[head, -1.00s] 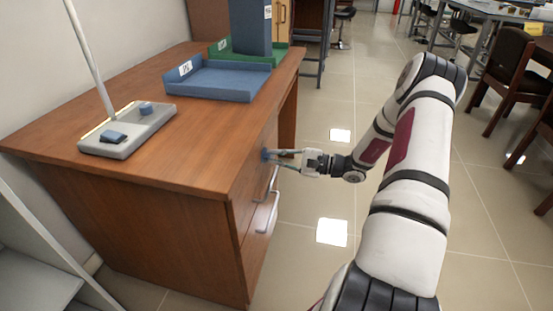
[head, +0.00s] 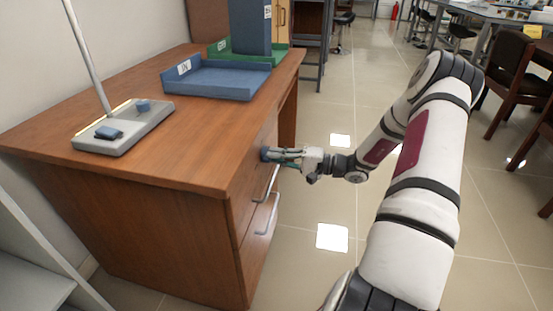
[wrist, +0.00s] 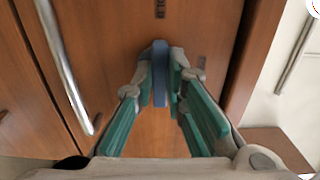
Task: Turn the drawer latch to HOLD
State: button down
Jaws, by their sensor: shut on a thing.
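The blue drawer latch (wrist: 160,72) is on the brown drawer front in the wrist view. Its long side runs nearly up and down in that picture. My gripper (wrist: 161,90) is shut on it, with one green-padded finger on each side. In the head view my gripper (head: 272,154) reaches the desk's drawer side from the right, and the latch (head: 264,154) shows only as a small blue spot. A small dark label (wrist: 160,9) lies above the latch in the wrist view; I cannot read it.
Metal drawer handles (head: 267,213) stick out below my gripper. A blue tray (head: 215,80) and a grey lamp base (head: 124,128) stand on the desk top (head: 150,165). The tiled floor right of the desk is open up to the chairs (head: 507,75).

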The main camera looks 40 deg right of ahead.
dwell(0.4)
jog(key=c, duration=1.6)
grip_release()
jog(key=v, duration=1.2)
